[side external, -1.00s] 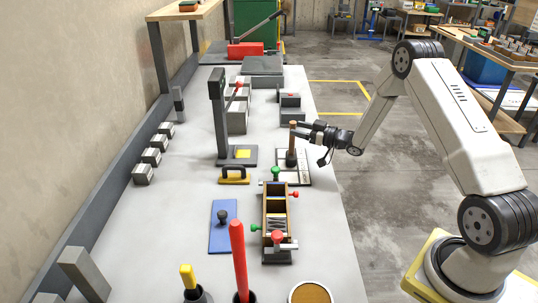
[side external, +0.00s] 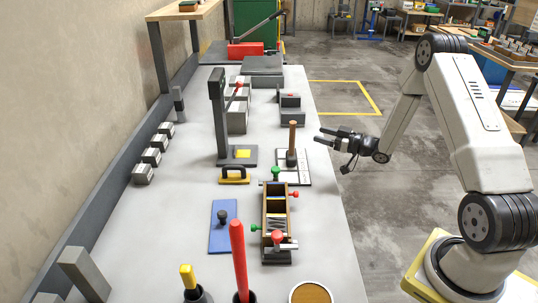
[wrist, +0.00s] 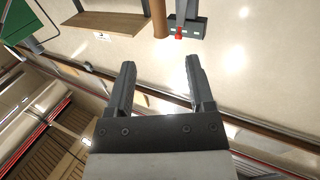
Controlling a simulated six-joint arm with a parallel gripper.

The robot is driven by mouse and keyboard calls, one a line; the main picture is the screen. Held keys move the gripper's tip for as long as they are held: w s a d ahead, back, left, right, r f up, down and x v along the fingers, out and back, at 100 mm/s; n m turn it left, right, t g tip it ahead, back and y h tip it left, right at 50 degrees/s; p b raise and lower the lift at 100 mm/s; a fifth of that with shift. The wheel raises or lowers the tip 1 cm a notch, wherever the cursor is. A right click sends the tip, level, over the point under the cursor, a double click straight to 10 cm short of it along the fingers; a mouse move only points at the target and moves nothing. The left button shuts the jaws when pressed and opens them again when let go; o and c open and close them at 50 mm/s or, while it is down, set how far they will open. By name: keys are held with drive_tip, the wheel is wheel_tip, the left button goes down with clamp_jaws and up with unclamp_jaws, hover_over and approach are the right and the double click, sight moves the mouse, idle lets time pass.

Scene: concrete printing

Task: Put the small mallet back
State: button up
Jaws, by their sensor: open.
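The small mallet (side external: 292,138) stands upright in the side external view, its wooden handle pointing up and its dark head low. The head is at a white board with dark edges (side external: 304,180) near the bench's right edge. Whether the head rests fully on the board is too small to tell. My gripper (side external: 319,136) is open and empty to the right of the handle, with a clear gap between them. In the wrist view the two fingers (wrist: 160,66) are spread with nothing between them. A brown rod, perhaps the mallet's handle (wrist: 159,20), shows beyond them at the top.
A tall dark stand (side external: 220,125) with a yellow pad is left of the mallet. A wooden mould with coloured knobs (side external: 276,212) sits in front, and grey blocks (side external: 290,105) behind. A yellow-handled float (side external: 233,175) lies nearby. Open floor is right of the bench.

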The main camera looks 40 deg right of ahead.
drive_tip(key=shift+w, duration=0.1)
drive_tip(key=w+a+r+m+g+h, duration=0.1)
drive_tip(key=a+r+m+g+h, duration=0.15)
drive_tip(key=a+g+h, duration=0.45)
drive_tip(key=s+a+g, duration=0.3)
drive_tip(key=s+a, duration=0.4)
drive_tip(key=s, duration=0.2)
drive_tip(key=s+a+r+m+g+y, duration=0.1)
drive_tip(key=s+a+g, duration=0.3)
drive_tip(key=s+a, duration=0.4)
drive_tip(key=shift+s+g, duration=0.3)
drive_tip(key=shift+s, duration=0.95)
